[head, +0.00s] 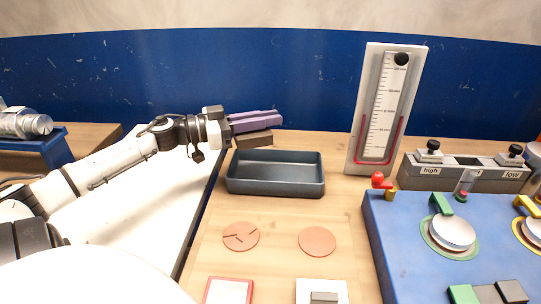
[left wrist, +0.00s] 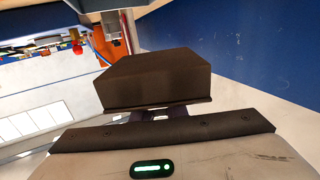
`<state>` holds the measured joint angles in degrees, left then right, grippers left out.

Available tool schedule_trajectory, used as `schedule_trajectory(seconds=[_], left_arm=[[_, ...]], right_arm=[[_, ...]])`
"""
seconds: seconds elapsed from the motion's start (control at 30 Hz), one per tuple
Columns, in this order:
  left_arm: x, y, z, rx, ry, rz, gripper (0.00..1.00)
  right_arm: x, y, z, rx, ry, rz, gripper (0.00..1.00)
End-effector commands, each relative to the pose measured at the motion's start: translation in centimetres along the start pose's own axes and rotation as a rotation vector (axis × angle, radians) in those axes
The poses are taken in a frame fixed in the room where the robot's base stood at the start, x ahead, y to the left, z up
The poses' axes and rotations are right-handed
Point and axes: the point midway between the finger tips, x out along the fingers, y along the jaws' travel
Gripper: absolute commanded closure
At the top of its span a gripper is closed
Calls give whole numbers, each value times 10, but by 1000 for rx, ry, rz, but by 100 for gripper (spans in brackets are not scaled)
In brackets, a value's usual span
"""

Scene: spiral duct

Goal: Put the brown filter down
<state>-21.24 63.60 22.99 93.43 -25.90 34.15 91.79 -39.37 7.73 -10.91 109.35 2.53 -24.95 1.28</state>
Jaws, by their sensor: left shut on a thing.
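The brown filter (head: 254,140) is a dark brown rectangular block behind the dark tray in the head view. My left gripper (head: 256,121) has purple fingers and comes in from the left, shut on the filter. In the left wrist view the filter (left wrist: 155,80) fills the space in front of the gripper and hides most of the fingers. I cannot tell whether its underside touches the table. My right gripper is not in view.
An empty dark tray (head: 275,189) stands just in front of the filter. Two orange discs (head: 241,236) lie nearer on the wooden table. A white gauge board (head: 359,128) stands to the right, beside a grey high/low block (head: 463,174).

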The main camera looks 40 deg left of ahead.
Motion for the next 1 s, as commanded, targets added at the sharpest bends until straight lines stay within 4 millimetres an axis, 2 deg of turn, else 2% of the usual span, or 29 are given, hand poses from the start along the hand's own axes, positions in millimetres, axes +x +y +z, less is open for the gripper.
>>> schedule_trajectory(seconds=[0.1,0.27,0.5,1.0], left_arm=[[0,0,19,-1,4,0,100],[0,0,30,1,2,0,100],[0,0,62,-1,3,0,100],[0,0,71,1,1,2,100]], right_arm=[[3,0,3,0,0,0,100],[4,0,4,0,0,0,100],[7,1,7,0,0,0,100],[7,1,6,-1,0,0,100]])
